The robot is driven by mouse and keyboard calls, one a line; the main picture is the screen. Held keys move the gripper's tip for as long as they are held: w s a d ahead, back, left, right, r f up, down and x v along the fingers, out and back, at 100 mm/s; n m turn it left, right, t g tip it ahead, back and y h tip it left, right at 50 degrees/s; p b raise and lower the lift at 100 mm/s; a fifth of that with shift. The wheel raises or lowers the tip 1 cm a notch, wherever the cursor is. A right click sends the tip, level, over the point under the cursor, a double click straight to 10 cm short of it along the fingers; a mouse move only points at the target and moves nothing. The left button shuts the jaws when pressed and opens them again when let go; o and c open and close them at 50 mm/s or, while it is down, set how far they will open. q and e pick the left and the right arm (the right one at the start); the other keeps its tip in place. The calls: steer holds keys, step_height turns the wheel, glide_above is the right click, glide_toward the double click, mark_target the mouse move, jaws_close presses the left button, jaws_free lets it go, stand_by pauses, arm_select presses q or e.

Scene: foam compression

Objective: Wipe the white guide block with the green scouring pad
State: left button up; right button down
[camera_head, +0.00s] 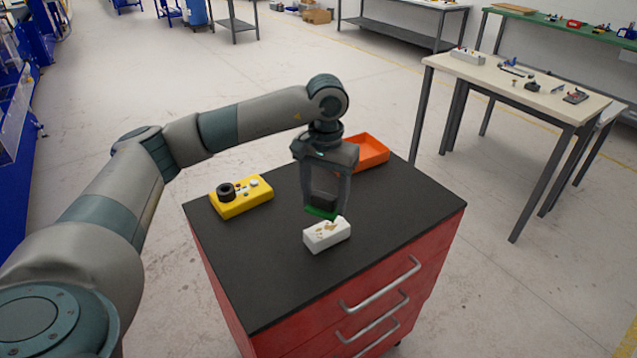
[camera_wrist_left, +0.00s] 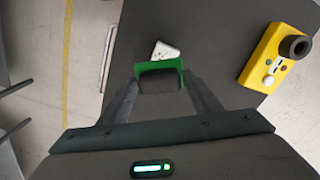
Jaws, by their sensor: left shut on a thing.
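The white guide block (camera_head: 326,236) lies on the black top of the red drawer cabinet, with brownish marks on its upper face. My left gripper (camera_head: 324,206) points down just behind and above it, shut on the green scouring pad (camera_head: 318,212), which has a dark upper part. In the left wrist view the pad (camera_wrist_left: 181,66) sits between the fingers of my left gripper (camera_wrist_left: 160,82) and partly hides the white block (camera_wrist_left: 163,50). I cannot tell whether pad and block touch. My right gripper is not in view.
A yellow control box (camera_head: 241,197) with a black knob stands at the left of the black top (camera_head: 290,285). An orange tray (camera_head: 369,152) is at the back, behind my left gripper. The front and right of the top are clear. A pale table (camera_head: 500,75) stands apart at the right.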

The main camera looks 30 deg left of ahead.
arm_select(q)
steer(key=shift+w+a+r, duration=0.2)
steer(key=shift+w+a, duration=0.1)
steer(key=shift+a, duration=0.3)
steer(key=shift+w+a+r, duration=0.2)
steer(key=shift+w+a, duration=0.05)
steer(key=shift+a, duration=0.3)
steer(key=shift+w, duration=0.1)
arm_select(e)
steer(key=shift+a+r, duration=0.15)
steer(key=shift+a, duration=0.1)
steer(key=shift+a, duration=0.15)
arm_select(q)
steer(key=shift+f, duration=0.1)
steer(key=b, duration=0.1)
glide_above(319, 224)
steer(key=shift+f, duration=2.9)
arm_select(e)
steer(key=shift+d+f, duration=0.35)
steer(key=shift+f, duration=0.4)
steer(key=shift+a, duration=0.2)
arm_select(q)
steer(key=shift+f+b, duration=1)
steer(key=shift+b, duration=0.25)
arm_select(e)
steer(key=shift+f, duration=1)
